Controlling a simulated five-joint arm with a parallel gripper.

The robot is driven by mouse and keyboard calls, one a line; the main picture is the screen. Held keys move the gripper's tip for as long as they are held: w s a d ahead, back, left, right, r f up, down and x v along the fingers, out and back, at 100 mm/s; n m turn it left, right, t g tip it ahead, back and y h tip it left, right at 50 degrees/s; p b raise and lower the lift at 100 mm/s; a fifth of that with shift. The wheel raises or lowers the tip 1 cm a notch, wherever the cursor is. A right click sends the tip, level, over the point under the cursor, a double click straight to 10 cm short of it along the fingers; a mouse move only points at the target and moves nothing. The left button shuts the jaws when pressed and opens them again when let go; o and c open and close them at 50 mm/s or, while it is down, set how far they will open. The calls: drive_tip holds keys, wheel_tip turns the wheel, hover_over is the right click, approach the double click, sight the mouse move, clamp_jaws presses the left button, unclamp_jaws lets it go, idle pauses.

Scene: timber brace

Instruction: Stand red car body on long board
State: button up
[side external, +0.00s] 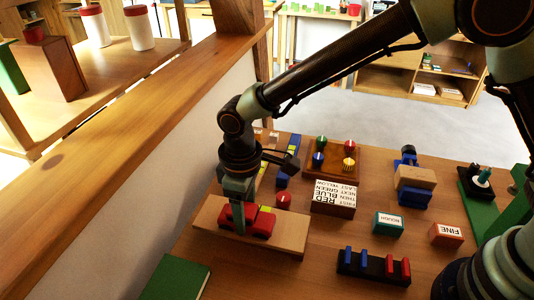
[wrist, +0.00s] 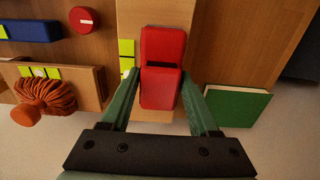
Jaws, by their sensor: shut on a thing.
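The red car body (side external: 259,222) is upright over the long board (side external: 291,235), a pale flat plank on the table. I cannot tell whether its underside touches the board or is just above it. My gripper (side external: 238,217) is shut on the car body, with one finger along its near side. In the wrist view the red car body (wrist: 161,88) sits between the two green fingers of my gripper (wrist: 160,90). The long board (wrist: 155,12) runs beneath it, and the car covers its middle.
A green book (side external: 175,278) lies by the near left edge. A round red piece (side external: 283,200) and a lettered block (side external: 333,198) stand behind the board. A dark rack (side external: 372,267) with blue and red pegs is to the right. A wooden rail (side external: 110,110) runs along the left.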

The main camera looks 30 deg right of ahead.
drive_tip(key=shift+f, duration=0.1)
drive_tip(key=o, duration=1.4)
drive_tip(key=shift+o, duration=0.2)
wheel_tip(320, 180, up, 12)
drive_tip(key=f, duration=0.1)
drive_tip(key=d+r+m+t, duration=0.1)
drive_tip(key=d+r+m, duration=0.1)
drive_tip(key=d+r, duration=0.5)
drive_tip(key=s+d+m+t, duration=0.2)
drive_tip(key=s+d+m, duration=0.1)
drive_tip(key=d, duration=0.8)
drive_tip(key=s+d+m+t, duration=0.2)
drive_tip(key=s+d+m, duration=0.2)
drive_tip(key=d, duration=0.7)
drive_tip(key=shift+s+d+r+t, duration=0.2)
drive_tip(key=shift+s+r+t, duration=0.1)
